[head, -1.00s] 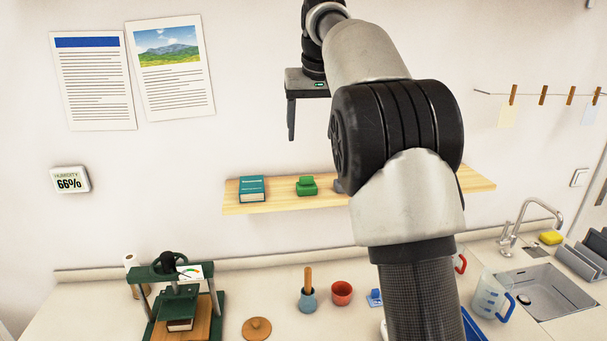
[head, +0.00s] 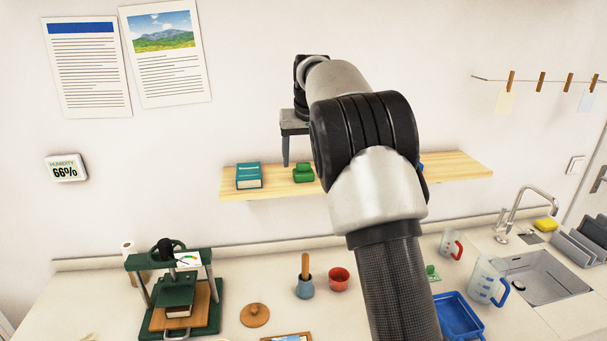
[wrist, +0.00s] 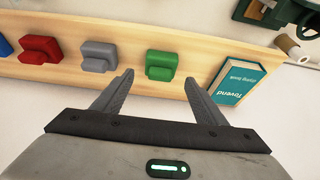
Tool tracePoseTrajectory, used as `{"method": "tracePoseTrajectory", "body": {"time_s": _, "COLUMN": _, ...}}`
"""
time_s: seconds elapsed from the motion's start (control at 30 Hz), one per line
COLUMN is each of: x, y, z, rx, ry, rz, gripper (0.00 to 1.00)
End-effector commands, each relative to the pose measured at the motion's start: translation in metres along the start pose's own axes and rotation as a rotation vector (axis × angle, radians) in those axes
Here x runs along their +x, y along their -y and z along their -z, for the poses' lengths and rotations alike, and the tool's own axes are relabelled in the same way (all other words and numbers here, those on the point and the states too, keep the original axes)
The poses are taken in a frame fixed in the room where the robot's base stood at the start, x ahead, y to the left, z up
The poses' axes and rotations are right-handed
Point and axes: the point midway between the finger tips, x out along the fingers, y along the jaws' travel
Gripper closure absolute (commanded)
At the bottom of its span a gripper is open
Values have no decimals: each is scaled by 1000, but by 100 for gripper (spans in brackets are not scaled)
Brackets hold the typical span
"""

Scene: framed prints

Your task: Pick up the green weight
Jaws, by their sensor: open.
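The green weight (head: 303,173) sits on the wooden wall shelf (head: 455,167), just right of the teal book (head: 249,176). In the wrist view the green weight (wrist: 161,65) lies ahead of the open jaws, between their lines and apart from both fingertips. My gripper (wrist: 160,80) is open and empty. In the head view my gripper (head: 287,150) is above the shelf near the green weight; one finger shows and the arm hides the rest. A grey weight (wrist: 97,57) stands beside the green one, close to a fingertip in the wrist view.
A red weight (wrist: 40,50) and part of a blue weight (wrist: 4,46) are farther along the shelf. The teal book (wrist: 240,83) flanks the other side. Below is a counter with a green press (head: 178,290), a red pot (head: 339,278) and a blue tray (head: 459,318).

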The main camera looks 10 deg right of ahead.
Motion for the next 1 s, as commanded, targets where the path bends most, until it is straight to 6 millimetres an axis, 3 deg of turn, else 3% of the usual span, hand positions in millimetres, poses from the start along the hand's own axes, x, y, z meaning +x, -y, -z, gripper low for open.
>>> {"method": "tracePoseTrajectory", "body": {"time_s": 0.2, "x": 28, "y": 0, "z": -2, "rx": 1, "ry": 2, "rz": -1, "gripper": 34}}
{"method": "tracePoseTrajectory", "body": {"time_s": 0.47, "x": 32, "y": 0, "z": -1, "rx": 1, "ry": 0, "rz": -1, "gripper": 34}}
{"method": "tracePoseTrajectory", "body": {"time_s": 0.8, "x": 31, "y": 0, "z": -1, "rx": 0, "ry": 1, "rz": -1, "gripper": 90}}
{"method": "tracePoseTrajectory", "body": {"time_s": 1.0, "x": 30, "y": 0, "z": 0, "rx": 0, "ry": -2, "rz": -1, "gripper": 91}}
